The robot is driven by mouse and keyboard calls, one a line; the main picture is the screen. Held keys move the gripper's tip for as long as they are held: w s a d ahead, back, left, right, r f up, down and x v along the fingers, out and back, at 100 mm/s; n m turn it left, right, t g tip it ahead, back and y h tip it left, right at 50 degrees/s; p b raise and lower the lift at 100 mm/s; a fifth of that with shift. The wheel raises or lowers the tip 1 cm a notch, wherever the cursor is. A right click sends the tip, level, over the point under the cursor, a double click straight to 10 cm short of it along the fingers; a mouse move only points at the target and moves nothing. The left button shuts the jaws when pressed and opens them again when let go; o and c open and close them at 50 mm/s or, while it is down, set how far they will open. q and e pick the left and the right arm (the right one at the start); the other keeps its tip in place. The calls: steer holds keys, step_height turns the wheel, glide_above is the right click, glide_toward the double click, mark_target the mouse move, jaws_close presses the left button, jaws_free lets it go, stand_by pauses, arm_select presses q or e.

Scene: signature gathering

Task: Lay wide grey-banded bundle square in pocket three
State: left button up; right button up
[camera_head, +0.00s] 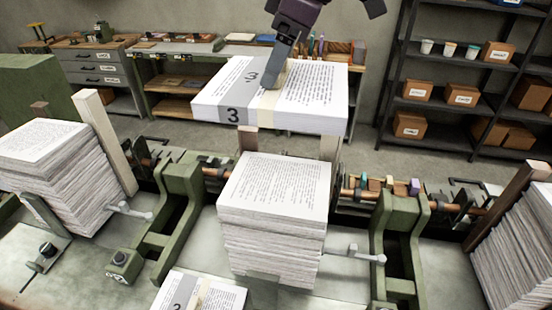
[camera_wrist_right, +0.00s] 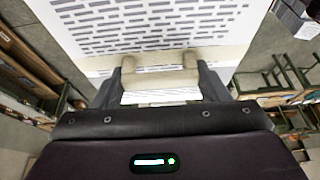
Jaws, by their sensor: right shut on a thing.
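The wide bundle (camera_head: 310,90) is a thick block of printed white sheets with a grey band (camera_head: 236,108) marked 3 and a cream strip beside it. My right gripper (camera_head: 270,82) is shut on it from above and holds it in the air, roughly level. In the right wrist view the gripper (camera_wrist_right: 160,88) has its fingers either side of the cream strap, over the printed top sheet (camera_wrist_right: 140,25). The bundle hangs above and beyond the middle paper stack (camera_head: 275,190), which stands between green frames. Which pocket is number three cannot be told. My left gripper is out of view.
Green frames (camera_head: 180,190) with levers flank the middle stack. Other stacks stand at the left (camera_head: 45,165) and right (camera_head: 520,245), beside wooden posts (camera_head: 105,140). Another banded bundle (camera_head: 225,297) lies at the bottom edge. Shelves (camera_head: 455,70) and a workbench are behind.

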mark_target(283, 83)
steer(key=f, duration=0.2)
steer(key=s+f+b, duration=0.1)
steer(key=f, duration=0.1)
steer(key=shift+s+f, duration=0.15)
steer(key=shift+f, duration=0.15)
step_height(283, 83, down, 13)
steer(key=p, duration=0.2)
steer(key=shift+d+r+p, duration=0.1)
steer(key=shift+r+p, duration=0.05)
steer(key=shift+p, duration=0.25)
steer(key=shift+w+f, duration=0.2)
steer(key=shift+f, duration=0.2)
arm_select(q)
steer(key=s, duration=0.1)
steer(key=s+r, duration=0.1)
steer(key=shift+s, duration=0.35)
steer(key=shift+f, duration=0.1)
arm_select(e)
steer(key=shift+s, duration=0.1)
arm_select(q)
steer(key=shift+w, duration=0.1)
arm_select(e)
steer(key=o, duration=1.4)
